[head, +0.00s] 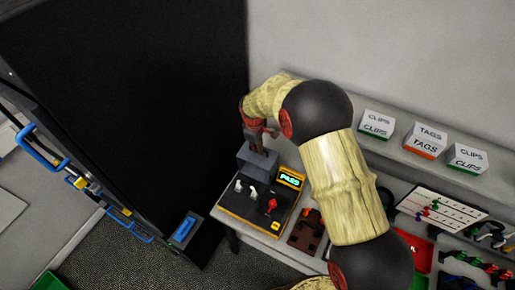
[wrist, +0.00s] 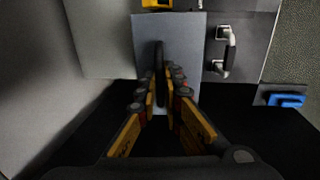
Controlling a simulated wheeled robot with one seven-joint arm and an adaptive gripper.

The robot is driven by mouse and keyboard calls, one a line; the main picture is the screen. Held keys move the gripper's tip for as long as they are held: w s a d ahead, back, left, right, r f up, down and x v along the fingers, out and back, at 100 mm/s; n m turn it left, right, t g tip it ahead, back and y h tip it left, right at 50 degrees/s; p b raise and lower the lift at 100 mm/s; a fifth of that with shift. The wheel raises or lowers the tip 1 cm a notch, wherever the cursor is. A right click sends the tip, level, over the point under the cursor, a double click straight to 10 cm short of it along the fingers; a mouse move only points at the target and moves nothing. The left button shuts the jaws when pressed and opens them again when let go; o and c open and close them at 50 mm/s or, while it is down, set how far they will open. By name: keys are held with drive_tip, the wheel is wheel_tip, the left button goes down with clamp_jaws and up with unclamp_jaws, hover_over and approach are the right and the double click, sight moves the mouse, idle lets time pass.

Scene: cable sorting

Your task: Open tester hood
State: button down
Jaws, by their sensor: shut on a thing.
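The tester (head: 243,208) is a dark box with yellow edges, switches, a red knob and a lit display (head: 290,179) that seems to read PASS. Its grey hood (head: 250,159) stands at the back end of the tester, partly hidden by my gripper. In the wrist view the hood is a grey-blue panel (wrist: 192,35) with a thin dark handle (wrist: 159,58) standing out from it. My gripper (wrist: 165,76) has its fingers close on either side of this handle, shut on it. In the head view my gripper (head: 260,138) is above the hood, its fingertips hard to make out.
A tall black cabinet (head: 130,90) stands close on the left. A shelf along the wall carries white label boxes (head: 377,123). A brown tray (head: 306,230) and a board with coloured pegs (head: 440,212) lie right of the tester. A metal pull handle (wrist: 227,50) shows in the wrist view.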

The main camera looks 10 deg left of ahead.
drive_tip(key=c, duration=2)
unclamp_jaws()
drive_tip(key=shift+o, duration=0.2)
wheel_tip(320, 180, up, 12)
drive_tip(key=s, duration=0.1)
drive_tip(key=shift+s+a, duration=0.35)
drive_tip(key=shift+s, duration=0.05)
